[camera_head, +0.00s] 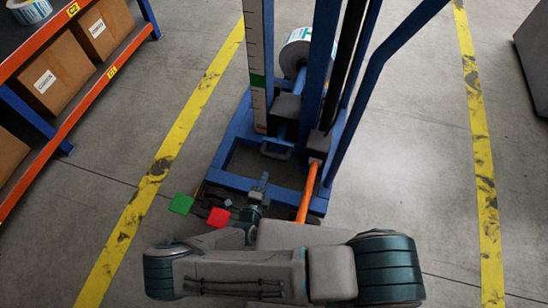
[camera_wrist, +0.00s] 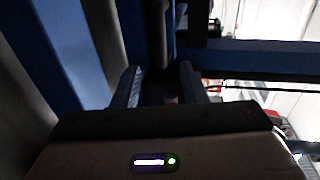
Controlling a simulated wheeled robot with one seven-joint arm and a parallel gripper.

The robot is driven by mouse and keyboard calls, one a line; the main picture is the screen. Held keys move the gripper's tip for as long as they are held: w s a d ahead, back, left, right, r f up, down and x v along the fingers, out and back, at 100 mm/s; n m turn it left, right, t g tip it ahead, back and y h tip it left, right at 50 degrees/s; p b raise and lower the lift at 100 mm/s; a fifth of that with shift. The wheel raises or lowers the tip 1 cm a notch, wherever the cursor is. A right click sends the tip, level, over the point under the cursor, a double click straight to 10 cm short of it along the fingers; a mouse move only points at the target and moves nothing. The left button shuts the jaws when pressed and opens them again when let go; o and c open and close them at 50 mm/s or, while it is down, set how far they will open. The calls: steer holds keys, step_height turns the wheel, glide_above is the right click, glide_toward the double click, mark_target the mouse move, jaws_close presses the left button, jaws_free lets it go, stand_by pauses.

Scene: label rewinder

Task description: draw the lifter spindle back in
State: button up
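The blue lifter stands in the middle of the head view, its base frame (camera_head: 232,180) on the floor. A blue spindle (camera_head: 300,80) shows beside the mast, running from a grey block (camera_head: 287,107) towards a white label roll (camera_head: 297,48). An orange rod (camera_head: 307,192) slants down from a dark box (camera_head: 318,145). My gripper (camera_head: 262,185) is low at the front of the base, left of the orange rod. In the wrist view its two fingers (camera_wrist: 158,88) stand apart, with a dark gap between them. A blue bar (camera_wrist: 163,35) shows beyond them; contact is not visible.
A green square (camera_head: 181,204) and a red square (camera_head: 219,217) show left of my gripper. A rack with an orange beam (camera_head: 80,100) and cartons (camera_head: 58,75) stands at the left. Yellow floor lines (camera_head: 478,130) flank the lifter.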

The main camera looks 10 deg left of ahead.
mark_target(274, 157)
steer(key=shift+b+x, duration=2)
steer(key=shift+x, duration=4.7)
